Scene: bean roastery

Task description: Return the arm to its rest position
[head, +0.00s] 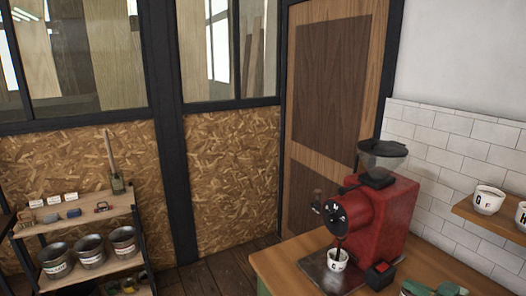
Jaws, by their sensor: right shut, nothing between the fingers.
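Most of my right arm is out of the frame. My left gripper is not in view.
A red grinder (378,215) stands on the counter with a white cup (337,261) at its front. A small black and red object (380,274) sits beside it. White cups (488,200) stand on a wall shelf at right. A shelf rack (85,213) with metal buckets (90,252) stands left.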

